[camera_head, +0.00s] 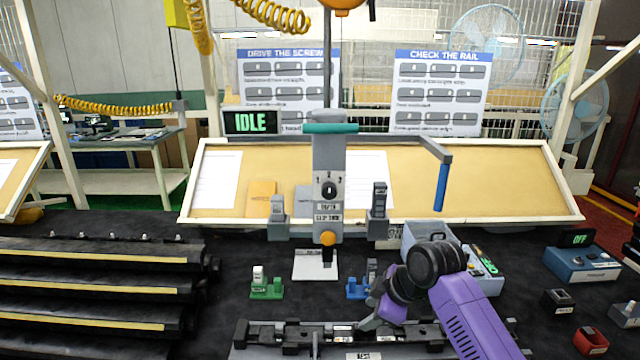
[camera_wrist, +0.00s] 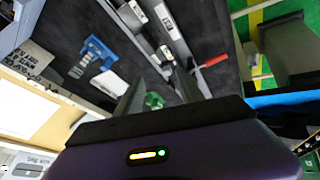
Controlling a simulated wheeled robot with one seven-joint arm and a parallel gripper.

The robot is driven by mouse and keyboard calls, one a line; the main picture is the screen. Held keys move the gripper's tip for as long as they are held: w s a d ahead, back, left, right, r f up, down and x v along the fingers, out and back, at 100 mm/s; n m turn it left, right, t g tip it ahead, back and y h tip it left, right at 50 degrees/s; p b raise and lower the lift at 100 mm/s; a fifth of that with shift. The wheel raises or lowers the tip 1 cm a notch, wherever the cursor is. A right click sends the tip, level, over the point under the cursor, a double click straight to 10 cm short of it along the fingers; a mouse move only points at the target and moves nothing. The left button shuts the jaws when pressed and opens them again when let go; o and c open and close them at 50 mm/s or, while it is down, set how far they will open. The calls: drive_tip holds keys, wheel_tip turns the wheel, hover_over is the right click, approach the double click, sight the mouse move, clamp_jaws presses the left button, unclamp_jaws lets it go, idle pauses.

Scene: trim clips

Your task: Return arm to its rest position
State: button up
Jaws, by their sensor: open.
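My purple arm (camera_head: 468,318) reaches in from the lower right in the head view. My gripper (camera_head: 372,308) is over the front of the bench, close to the right half of a dark rail fixture (camera_head: 290,335). Whether a finger touches the rail cannot be told.
A green holder (camera_head: 266,291) and a blue holder (camera_head: 357,291) stand behind the rail. A grey press (camera_head: 328,180) stands behind them, beside an IDLE display (camera_head: 250,122). Black rails (camera_head: 95,285) fill the left. A blue box (camera_head: 582,264) and a red bin (camera_head: 591,341) are right.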

drive_tip(key=s+a+m+t+y+b, duration=0.2)
drive_tip(key=s+a+m+t, duration=0.25)
drive_tip(key=m+t, duration=0.45)
drive_tip(key=s+d+f+m+h+b, duration=0.1)
drive_tip(key=s+d, duration=0.3)
drive_tip(key=s, duration=1.2)
drive_tip(key=s+d+f+m+h+b, duration=0.2)
drive_tip(key=s+d, duration=0.2)
drive_tip(key=s, duration=1.2)
drive_tip(key=s+d+f+m+t+h+b, duration=0.1)
drive_tip(key=s+d, duration=0.4)
drive_tip(key=s, duration=1.1)
drive_tip(key=shift+s+f+m+h+b, duration=0.2)
drive_tip(key=shift+f+m+h+b, duration=0.55)
drive_tip(key=shift+m+h, duration=0.05)
